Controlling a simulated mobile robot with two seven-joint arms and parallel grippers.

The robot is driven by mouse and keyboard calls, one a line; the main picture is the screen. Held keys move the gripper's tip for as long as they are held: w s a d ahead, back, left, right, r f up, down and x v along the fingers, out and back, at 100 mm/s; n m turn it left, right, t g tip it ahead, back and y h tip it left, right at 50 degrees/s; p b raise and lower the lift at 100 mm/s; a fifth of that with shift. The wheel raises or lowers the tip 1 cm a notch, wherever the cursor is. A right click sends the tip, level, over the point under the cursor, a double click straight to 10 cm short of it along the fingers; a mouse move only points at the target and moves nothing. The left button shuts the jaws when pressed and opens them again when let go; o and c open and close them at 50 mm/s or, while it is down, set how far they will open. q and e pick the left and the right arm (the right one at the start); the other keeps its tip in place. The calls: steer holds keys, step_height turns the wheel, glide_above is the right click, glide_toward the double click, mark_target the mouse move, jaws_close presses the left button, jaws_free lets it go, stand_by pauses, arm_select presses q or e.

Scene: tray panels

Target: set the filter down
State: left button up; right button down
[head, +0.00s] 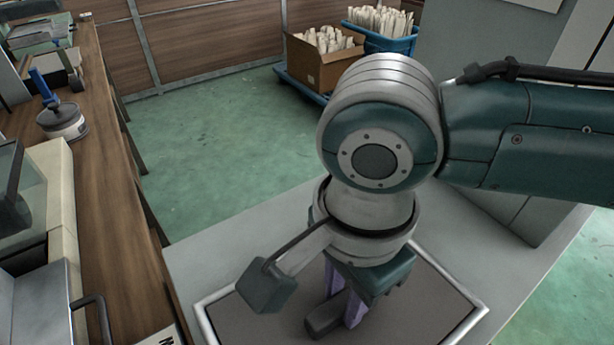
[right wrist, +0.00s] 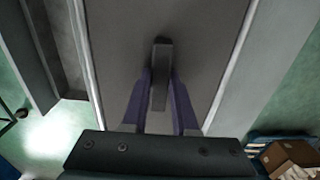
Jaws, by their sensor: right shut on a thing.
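The filter appears to be a dark grey block (head: 325,317), low in the head view. It also shows in the right wrist view (right wrist: 160,77) as a narrow upright bar. My right gripper (head: 345,308) points down with its purple fingers closed on both sides of the block; the fingers also show in the right wrist view (right wrist: 159,105). The block is over a grey-brown tray panel (head: 425,312) with a pale raised rim. I cannot tell whether its underside touches the panel. My arm hides part of the panel. My left gripper is not in view.
The panel lies on a light grey table (head: 190,255). A wooden bench (head: 105,215) with machines and a blue-handled tool (head: 62,120) runs along the left. The panel around the block looks clear.

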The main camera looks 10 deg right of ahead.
steer(key=shift+f, duration=0.15)
steer(key=c, duration=0.7)
jaws_free()
step_height(320, 180, up, 12)
steer(key=p, duration=0.3)
steer(key=n+t+y, duration=0.3)
steer(key=n, duration=0.9)
glide_toward(344, 300)
steer(key=s+a, duration=0.3)
steer(key=s+d+n+h, duration=0.1)
steer(key=d, duration=0.2)
steer(key=s+d+n+h, duration=0.1)
steer(key=s+d, duration=0.1)
steer(key=d, duration=0.1)
steer(key=s+d+n, duration=0.2)
steer(key=d, duration=0.2)
steer(key=shift+f+t+h, duration=0.25)
steer(key=shift+t+h, duration=0.05)
steer(key=shift+h, duration=0.1)
